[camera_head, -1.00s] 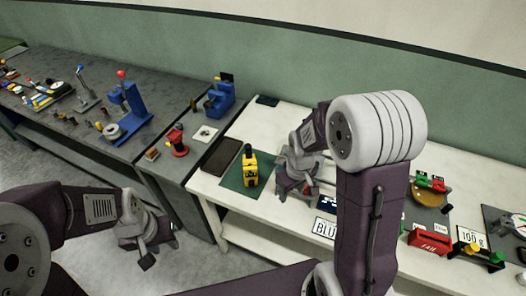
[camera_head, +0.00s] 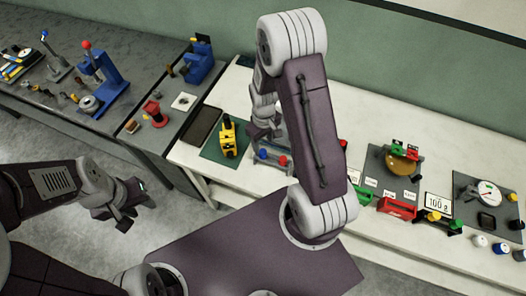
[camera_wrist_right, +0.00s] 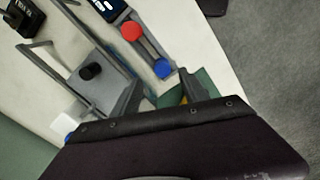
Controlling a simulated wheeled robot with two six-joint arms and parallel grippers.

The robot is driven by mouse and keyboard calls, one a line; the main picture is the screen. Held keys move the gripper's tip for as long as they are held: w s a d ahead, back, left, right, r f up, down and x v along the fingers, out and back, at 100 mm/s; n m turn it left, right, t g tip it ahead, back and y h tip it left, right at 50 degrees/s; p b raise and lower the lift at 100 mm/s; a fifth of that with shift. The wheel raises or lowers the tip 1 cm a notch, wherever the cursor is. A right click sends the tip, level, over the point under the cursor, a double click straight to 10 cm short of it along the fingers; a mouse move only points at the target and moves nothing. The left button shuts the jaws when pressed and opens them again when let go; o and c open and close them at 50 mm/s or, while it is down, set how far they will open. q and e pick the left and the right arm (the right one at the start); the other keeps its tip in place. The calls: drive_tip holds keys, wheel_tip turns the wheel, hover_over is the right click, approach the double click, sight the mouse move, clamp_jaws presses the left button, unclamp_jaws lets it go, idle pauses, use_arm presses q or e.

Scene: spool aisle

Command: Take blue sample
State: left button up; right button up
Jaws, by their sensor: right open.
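The blue sample (camera_head: 263,154) is a small round blue piece at the left end of a grey holder on the white table. A red piece (camera_head: 283,161) is at the holder's other end. In the right wrist view the blue sample (camera_wrist_right: 162,68) lies just beyond my open fingertips, with the red one (camera_wrist_right: 131,31) farther off. My right gripper (camera_wrist_right: 160,93) is open and empty, close to the blue sample. In the head view my right gripper (camera_head: 262,130) is partly hidden by my arm. My left gripper (camera_head: 130,200) hangs over the floor, away from the table; its jaws are unclear.
A yellow device (camera_head: 228,138) stands on a green mat (camera_head: 212,150) left of the holder. A grey stand with a black knob (camera_wrist_right: 92,72) is near my right gripper. A red box (camera_head: 396,208) and a 100 g sign (camera_head: 438,201) are farther right.

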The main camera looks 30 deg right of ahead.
sight(263, 151)
drive_tip(key=f, duration=0.3)
drive_tip(key=f+p, duration=0.1)
drive_tip(key=shift+s+a+f, duration=0.3)
drive_tip(key=shift+w+d+f, duration=0.15)
drive_tip(key=shift+w+f, duration=0.05)
drive_tip(key=shift+f, duration=0.15)
drive_tip(key=shift+s, duration=0.1)
clamp_jaws()
